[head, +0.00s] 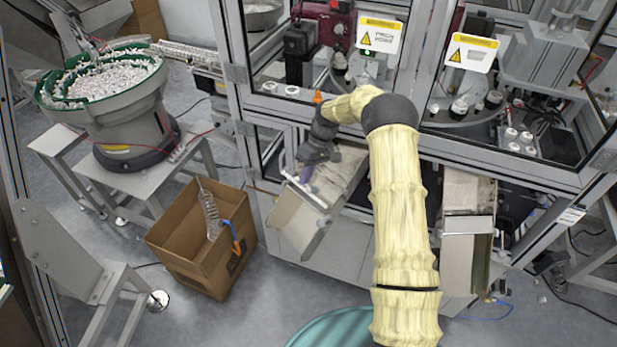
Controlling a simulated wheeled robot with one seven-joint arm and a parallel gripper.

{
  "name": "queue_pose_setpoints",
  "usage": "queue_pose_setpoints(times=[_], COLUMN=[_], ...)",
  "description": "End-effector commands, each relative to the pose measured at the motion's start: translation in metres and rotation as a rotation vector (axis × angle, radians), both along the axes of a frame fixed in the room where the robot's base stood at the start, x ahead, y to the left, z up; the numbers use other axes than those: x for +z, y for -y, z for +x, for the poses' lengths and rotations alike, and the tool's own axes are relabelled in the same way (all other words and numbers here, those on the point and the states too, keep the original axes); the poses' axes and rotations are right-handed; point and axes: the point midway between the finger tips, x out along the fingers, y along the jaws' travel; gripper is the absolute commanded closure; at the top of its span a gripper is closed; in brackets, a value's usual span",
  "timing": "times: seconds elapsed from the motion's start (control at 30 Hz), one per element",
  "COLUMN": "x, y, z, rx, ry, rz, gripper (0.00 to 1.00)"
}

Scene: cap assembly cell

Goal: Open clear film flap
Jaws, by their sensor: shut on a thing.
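My gripper (305,174) is at the left discharge chute (300,222) on the machine's front. My arm reaches up from the bottom of the picture, bends at the top and comes down to the chute from the right. The purple fingertips are close together at the chute's upper left edge, shut on the clear film flap (308,193). The flap is a thin, pale strip across the upper part of the chute. It is hard to tell from the metal behind it, and the exact grip is too small to see.
A green-rimmed bowl feeder (105,85) full of white caps stands at the upper left. A second chute (467,240) is right of my arm. Glazed machine doors rise behind.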

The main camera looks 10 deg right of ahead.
Motion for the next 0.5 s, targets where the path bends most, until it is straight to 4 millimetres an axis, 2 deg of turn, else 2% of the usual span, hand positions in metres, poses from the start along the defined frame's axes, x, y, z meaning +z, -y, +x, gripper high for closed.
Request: queue_pose_setpoints(times=[0.5], x=[0.0033], y=[0.002], z=[-0.001], rx=[0.002], ry=[-0.033], rz=[0.045], gripper=[1.0])
